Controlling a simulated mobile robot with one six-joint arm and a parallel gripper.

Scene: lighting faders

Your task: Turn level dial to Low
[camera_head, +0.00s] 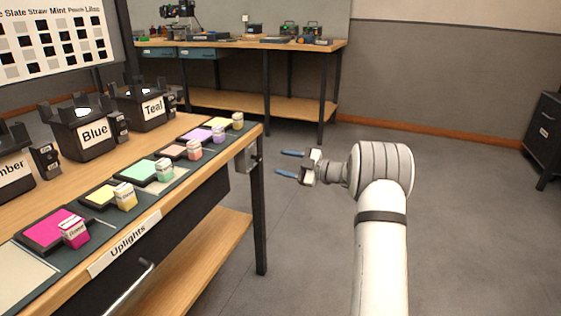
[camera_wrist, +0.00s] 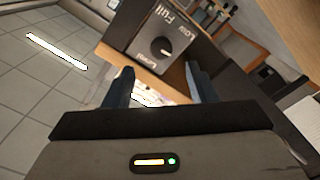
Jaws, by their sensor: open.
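The level dial is a black round knob (camera_wrist: 159,46) on a dark grey plate (camera_wrist: 138,47) in the wrist view. Pale lettering around it reads "Full" and "Low", and a third word at the lower left is hard to read. The picture is tilted, and which label the small white mark on the knob points at is unclear. In the head view a small grey box (camera_head: 247,157) sits at the bench's right end; the knob's face is not visible there. My gripper (camera_head: 281,163) is open and empty, right of that box. In the wrist view its blue fingers (camera_wrist: 158,72) are apart below the knob, not touching it.
A second bench (camera_head: 335,45) stands at the back, and a dark cabinet (camera_head: 543,135) at the right. The floor around my arm is clear.

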